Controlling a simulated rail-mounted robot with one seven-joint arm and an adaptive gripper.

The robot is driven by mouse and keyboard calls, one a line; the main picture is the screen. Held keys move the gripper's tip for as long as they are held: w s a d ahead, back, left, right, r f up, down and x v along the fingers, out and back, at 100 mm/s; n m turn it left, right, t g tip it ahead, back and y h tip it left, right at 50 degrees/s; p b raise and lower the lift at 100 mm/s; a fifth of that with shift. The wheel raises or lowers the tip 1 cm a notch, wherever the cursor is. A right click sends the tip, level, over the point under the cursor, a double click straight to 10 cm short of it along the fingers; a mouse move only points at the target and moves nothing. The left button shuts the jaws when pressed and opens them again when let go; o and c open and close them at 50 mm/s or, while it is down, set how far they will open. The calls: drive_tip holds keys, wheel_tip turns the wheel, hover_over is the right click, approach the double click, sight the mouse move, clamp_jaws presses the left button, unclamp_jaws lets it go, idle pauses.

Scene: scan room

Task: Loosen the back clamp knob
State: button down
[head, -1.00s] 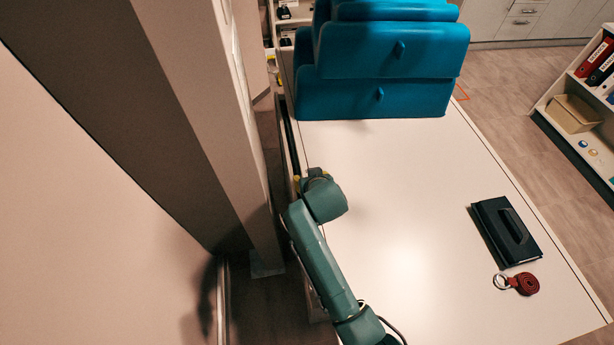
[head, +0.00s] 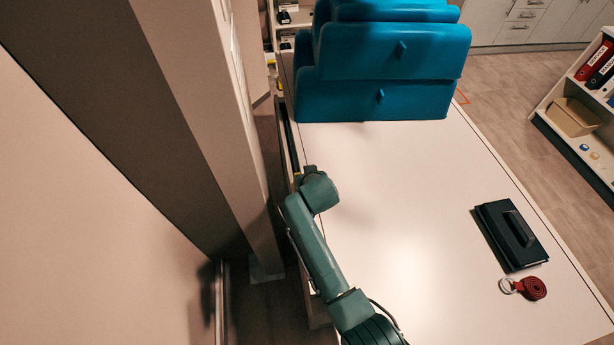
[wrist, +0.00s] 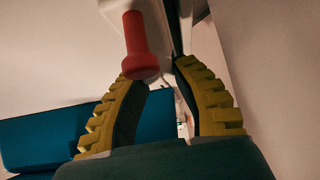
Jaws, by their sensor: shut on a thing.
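A red knob (wrist: 140,45) with a flared, rounded end shows in the wrist view, beside a pale bracket. I take it to be the clamp knob; the picture does not tell whether it is the back one. My gripper (wrist: 160,75) has yellow ridged fingers on both sides below it. The knob's flared end overlaps the left fingertip, and my gripper is shut on it, though the exact contact is unclear. In the head view my arm's end (head: 319,192) is at the table's left edge, where the knob and fingers are hidden.
A dark rail (head: 289,135) runs along the left side of the white table (head: 400,220). Stacked blue cushions (head: 375,98) stand at its far end. A beige column (head: 222,120) stands close on the left.

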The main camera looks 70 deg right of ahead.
drive_tip(key=shift+s+p, duration=0.1)
drive_tip(key=shift+p, duration=0.3)
drive_tip(key=shift+n+t+y+p, duration=0.6)
drive_tip(key=shift+n+p, duration=0.35)
drive_tip(key=shift+n, duration=0.15)
drive_tip(key=shift+f+n+t+y, duration=0.1)
drive_tip(key=shift+n+t+y, duration=0.35)
drive_tip(key=shift+n, duration=0.25)
drive_tip(key=n+y, duration=0.1)
drive_tip(key=n+t+y+b, duration=0.1)
drive_tip(key=n, duration=0.1)
drive_tip(key=shift+f, duration=0.25)
drive_tip(key=shift+n+t+y+b, duration=0.25)
drive_tip(key=shift+n+y+b, duration=0.6)
drive_tip(key=shift+n+b, duration=0.35)
drive_tip(key=shift+a, duration=0.1)
drive_tip(key=c, duration=0.8)
unclamp_jaws()
drive_tip(key=shift+r, duration=0.2)
drive_tip(key=shift+r, duration=0.1)
